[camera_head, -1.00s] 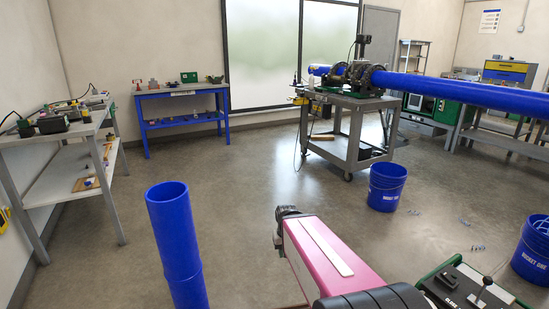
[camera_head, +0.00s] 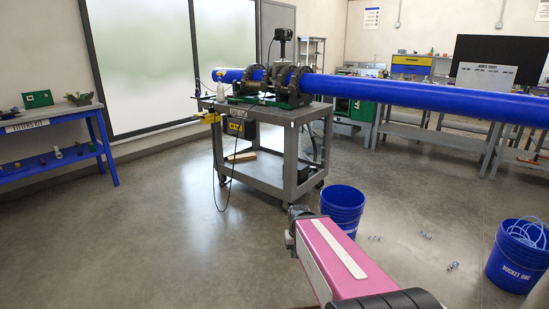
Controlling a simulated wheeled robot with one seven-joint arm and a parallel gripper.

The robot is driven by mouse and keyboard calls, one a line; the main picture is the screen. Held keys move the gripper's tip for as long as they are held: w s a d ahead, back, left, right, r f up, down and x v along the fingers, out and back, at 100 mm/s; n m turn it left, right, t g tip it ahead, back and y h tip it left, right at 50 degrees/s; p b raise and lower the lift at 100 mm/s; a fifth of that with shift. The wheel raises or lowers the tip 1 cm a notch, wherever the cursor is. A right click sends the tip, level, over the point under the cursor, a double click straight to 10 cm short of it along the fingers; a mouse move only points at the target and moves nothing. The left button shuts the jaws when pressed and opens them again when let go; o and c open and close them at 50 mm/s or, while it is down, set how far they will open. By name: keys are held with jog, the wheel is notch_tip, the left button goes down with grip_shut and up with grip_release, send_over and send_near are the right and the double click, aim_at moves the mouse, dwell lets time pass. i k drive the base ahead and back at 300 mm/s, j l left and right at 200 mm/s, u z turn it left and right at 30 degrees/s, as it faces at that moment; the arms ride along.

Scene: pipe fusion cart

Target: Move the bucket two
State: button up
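A blue bucket (camera_head: 343,210) stands on the floor to the right of the cart, just beyond my pink arm. Its lower part is partly hidden by the arm, and I cannot read a label on it. A second blue bucket (camera_head: 519,254) at the right edge is marked "BUCKET ONE" and holds coiled light-blue tubing.
Small scraps (camera_head: 426,236) lie between the buckets. A blue table (camera_head: 48,166) stands left. The floor at front left is clear.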

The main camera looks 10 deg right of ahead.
aim_at(344, 204)
jog(key=i+z, duration=0.2)
jog(key=i, duration=0.45)
jog(key=i+j+z, duration=0.2)
jog(key=i, duration=0.45)
